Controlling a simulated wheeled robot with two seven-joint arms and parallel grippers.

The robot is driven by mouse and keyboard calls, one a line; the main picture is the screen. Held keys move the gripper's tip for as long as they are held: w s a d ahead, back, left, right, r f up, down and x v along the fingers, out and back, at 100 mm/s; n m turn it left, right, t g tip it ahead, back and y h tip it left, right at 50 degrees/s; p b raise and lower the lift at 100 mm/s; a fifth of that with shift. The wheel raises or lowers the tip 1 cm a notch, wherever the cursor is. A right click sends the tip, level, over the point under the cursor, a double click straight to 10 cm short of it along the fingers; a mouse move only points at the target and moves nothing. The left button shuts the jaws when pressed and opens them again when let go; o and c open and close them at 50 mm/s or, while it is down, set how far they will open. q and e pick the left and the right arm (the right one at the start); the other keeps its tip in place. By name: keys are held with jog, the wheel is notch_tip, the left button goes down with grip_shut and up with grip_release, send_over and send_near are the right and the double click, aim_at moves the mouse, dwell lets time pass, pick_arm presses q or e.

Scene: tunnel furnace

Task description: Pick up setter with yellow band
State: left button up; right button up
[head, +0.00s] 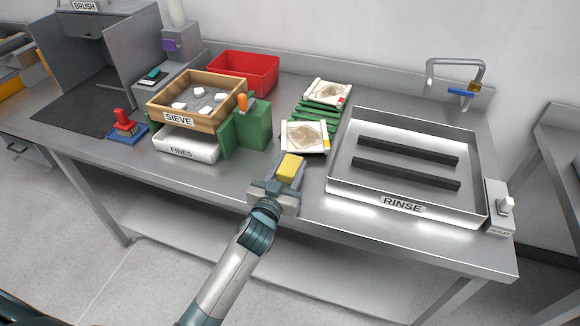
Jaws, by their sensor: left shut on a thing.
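The setter with the yellow band (304,137) is a pale square plate with a tan stain and a yellow mark on its right edge. It lies at the front end of a green slatted rack (318,112). A similar setter with a red mark (328,92) lies at the rack's back end. My left gripper (285,182) is shut on a yellow block (290,168), just in front of the yellow-banded setter. The gripper hides the block's lower part, and I cannot tell whether the block touches the table. My right gripper is not in view.
A metal tray labelled RINSE (403,206) with two dark bars stands right of the rack. A wooden SIEVE box (193,115), a white FINES tray (187,148), a green block stand (252,124) and a red bin (243,72) stand left. The table's front strip is mostly clear.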

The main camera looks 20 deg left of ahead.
aim_at(285, 178)
pick_arm(q)
jog(key=shift+f, duration=0.1)
jog(key=o, duration=1.1)
jog(key=shift+c, duration=0.2)
jog(key=shift+o, duration=0.2)
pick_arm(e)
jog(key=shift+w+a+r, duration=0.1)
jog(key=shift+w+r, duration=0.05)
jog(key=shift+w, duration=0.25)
pick_arm(q)
jog(key=shift+s, duration=0.1)
jog(key=s, duration=0.5)
jog(key=s+b, duration=0.1)
jog(key=s, duration=0.5)
jog(key=shift+a+r+b, duration=0.15)
jog(key=shift+r+b, duration=0.25)
jog(key=shift+s, duration=0.4)
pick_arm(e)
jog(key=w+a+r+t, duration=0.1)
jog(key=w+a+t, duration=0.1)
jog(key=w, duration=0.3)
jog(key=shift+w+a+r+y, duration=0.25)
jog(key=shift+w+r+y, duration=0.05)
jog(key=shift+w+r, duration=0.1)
